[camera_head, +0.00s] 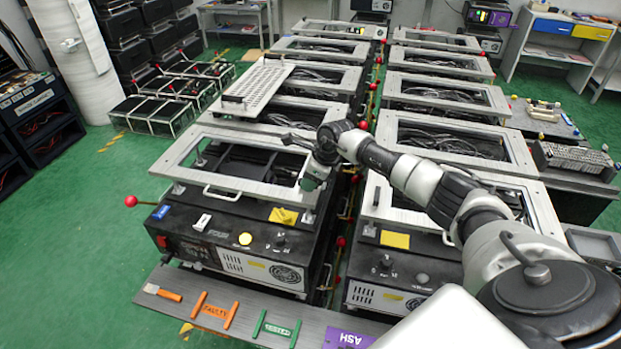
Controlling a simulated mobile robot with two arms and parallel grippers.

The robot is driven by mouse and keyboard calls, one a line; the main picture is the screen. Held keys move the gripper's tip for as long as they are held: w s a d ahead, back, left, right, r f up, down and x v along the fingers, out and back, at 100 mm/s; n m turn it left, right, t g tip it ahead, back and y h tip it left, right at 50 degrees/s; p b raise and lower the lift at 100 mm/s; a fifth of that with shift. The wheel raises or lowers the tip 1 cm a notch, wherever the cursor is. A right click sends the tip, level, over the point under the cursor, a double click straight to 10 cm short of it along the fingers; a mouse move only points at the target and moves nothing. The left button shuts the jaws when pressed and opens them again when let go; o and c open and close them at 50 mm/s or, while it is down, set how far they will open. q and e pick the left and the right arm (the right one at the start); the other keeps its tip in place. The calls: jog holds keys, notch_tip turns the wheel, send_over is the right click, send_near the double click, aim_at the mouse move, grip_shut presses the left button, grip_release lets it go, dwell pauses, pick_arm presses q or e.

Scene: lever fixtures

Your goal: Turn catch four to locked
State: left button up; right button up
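Several ball-ended levers show on the fixtures. A red ball lever (131,201) sticks out from the left side of the near left machine (228,240). Another red ball (340,241) is beside its right side, and a red ball (363,125) is farther back in the gap between the rows. I see no readable number that shows which is catch four. My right gripper (309,182) is over the right rear of the near left machine's frame, apart from the nearer red balls. My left gripper is out of view.
Two rows of framed machines run back, with a narrow gap of levers between them. My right arm covers part of the near right machine (375,290). A grey shelf with tags (200,302) lies in front. Green floor (70,250) is clear at left.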

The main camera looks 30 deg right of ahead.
grip_shut()
jog(key=shift+m, duration=0.3)
jog(key=shift+r+m+h+p, duration=0.1)
jog(key=shift+m+h+p, duration=0.25)
jog(key=shift+m, duration=0.55)
jog(key=shift+a+m+t+h, duration=0.15)
jog(key=shift+m+t+h, duration=0.35)
jog(key=shift+m, duration=0.7)
jog(key=m+h, duration=0.1)
jog(key=m, duration=0.2)
jog(key=shift+a+m, duration=0.1)
jog(key=shift+m, duration=0.2)
jog(key=m+h, duration=0.1)
jog(key=m, duration=0.1)
jog(key=m+h+b, duration=0.1)
jog(key=m, duration=0.1)
jog(key=shift+a+f+m+b, duration=0.1)
jog(key=shift+f+m+b, duration=0.1)
jog(key=shift+m+b, duration=0.1)
jog(key=m+b, duration=0.1)
jog(key=m, duration=0.1)
jog(key=m+g+h+b, duration=0.1)
jog(key=m, duration=0.2)
jog(key=shift+r+h+b, duration=0.1)
jog(key=shift+h+b, duration=0.15)
jog(key=shift+b, duration=0.1)
